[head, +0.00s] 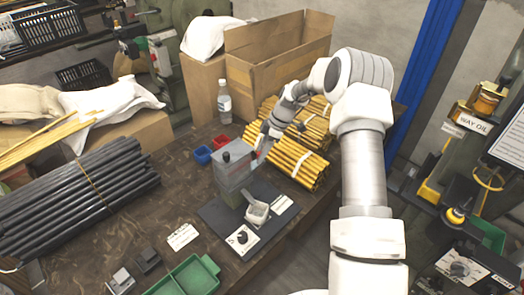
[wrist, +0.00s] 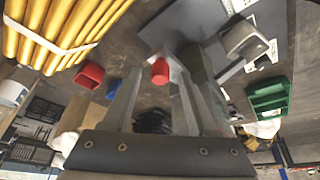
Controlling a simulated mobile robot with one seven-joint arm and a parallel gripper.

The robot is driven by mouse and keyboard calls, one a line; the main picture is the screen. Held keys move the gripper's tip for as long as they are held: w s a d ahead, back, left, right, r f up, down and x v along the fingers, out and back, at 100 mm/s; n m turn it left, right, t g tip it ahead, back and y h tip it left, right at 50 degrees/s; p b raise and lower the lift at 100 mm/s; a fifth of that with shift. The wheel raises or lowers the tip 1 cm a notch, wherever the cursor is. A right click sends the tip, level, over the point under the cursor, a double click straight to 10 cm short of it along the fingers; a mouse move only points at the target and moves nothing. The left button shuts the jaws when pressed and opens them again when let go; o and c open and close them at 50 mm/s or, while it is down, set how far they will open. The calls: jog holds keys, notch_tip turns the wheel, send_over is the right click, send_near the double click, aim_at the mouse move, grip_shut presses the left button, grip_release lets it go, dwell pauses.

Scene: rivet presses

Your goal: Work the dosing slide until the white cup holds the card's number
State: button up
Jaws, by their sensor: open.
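My gripper (head: 262,143) is beside the device's far right side. In the wrist view my gripper (wrist: 157,78) is open, with a small red piece (wrist: 160,70) between the fingertips, apparently untouched. The cup's contents are unclear.
Yellow rod bundles (head: 298,165) lie close to my arm. Blue (head: 202,154) and red (head: 221,141) bins stand behind the device. A green tray (head: 187,277) is at the front; dark rods (head: 75,195) lie left.

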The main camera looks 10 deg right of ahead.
grip_shut()
dwell(1.4)
